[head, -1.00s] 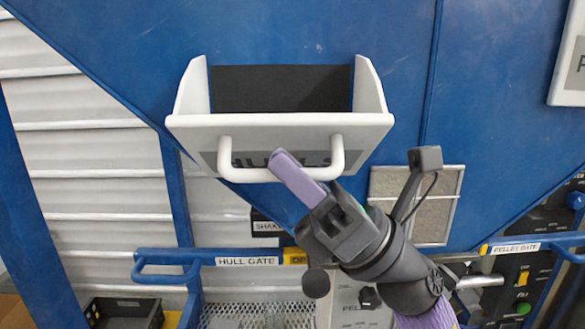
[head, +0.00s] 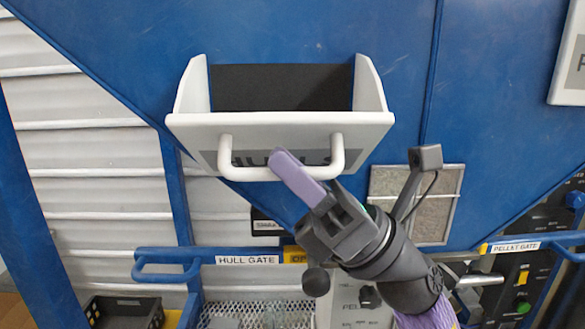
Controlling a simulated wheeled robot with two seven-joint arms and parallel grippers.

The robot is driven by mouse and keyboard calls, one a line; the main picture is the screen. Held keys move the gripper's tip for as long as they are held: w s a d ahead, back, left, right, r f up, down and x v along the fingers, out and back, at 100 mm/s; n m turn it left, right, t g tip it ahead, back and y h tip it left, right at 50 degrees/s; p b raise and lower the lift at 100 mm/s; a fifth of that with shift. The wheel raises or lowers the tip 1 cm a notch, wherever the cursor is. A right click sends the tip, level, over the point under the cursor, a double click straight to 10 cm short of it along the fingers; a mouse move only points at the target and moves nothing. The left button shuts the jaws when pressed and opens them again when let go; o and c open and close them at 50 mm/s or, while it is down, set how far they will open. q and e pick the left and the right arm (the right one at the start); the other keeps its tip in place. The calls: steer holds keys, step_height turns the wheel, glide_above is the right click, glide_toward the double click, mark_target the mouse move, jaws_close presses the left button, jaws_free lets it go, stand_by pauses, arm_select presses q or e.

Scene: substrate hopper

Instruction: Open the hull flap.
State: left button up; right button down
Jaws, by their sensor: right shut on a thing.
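The white hull flap (head: 290,127) is tilted out from the blue hopper wall, with a dark opening (head: 282,88) showing behind it. Its white bar handle (head: 245,173) crosses the front, and the label behind it is partly hidden. My right gripper (head: 292,172) comes from the lower right, its purple finger pads at the right half of the handle bar, shut on the handle. My left gripper is not in view.
The blue hopper wall (head: 492,80) surrounds the flap. Below are the blue hull gate (head: 247,260) with its handle, a grey window panel (head: 437,205), and the pellet gate (head: 515,247) at right. A black bin (head: 125,312) sits lower left.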

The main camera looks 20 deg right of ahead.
stand_by(0.3)
steer(key=m+t+p, duration=0.1)
steer(key=r+m+t+h+p, duration=0.1)
steer(key=shift+w+r+p, duration=0.2)
steer(key=shift+r+p, duration=0.1)
steer(key=shift+f+m, duration=0.2)
steer(key=shift+m, duration=0.1)
steer(key=c, duration=0.9)
jaws_free()
steer(key=b+v, duration=0.7)
steer(key=v, duration=0.3)
steer(key=shift+d, duration=0.1)
